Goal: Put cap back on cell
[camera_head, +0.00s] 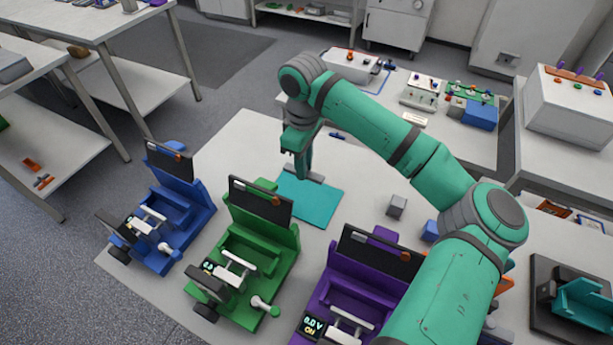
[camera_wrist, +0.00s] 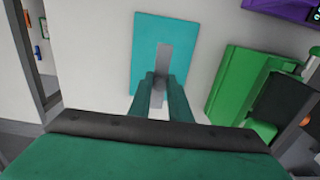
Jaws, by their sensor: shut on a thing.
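My gripper (camera_head: 304,172) is low over a teal mat (camera_head: 318,202) on the white table, behind the green fixture. In the wrist view its two green fingers (camera_wrist: 160,90) are shut on a narrow grey piece (camera_wrist: 164,62). The grey piece lies along the finger direction over the mat (camera_wrist: 145,40); it also shows beside the fingertips in the head view (camera_head: 317,178). I cannot tell whether it is the cap or the cell, or whether it touches the mat. A small grey block (camera_head: 397,206) stands right of the mat.
Blue (camera_head: 172,215), green (camera_head: 250,245) and purple (camera_head: 350,290) fixtures with dark screens stand along the front of the table. A blue block (camera_head: 430,231) is near my arm. A teal device (camera_head: 575,300) is at the far right. The table left of the mat is clear.

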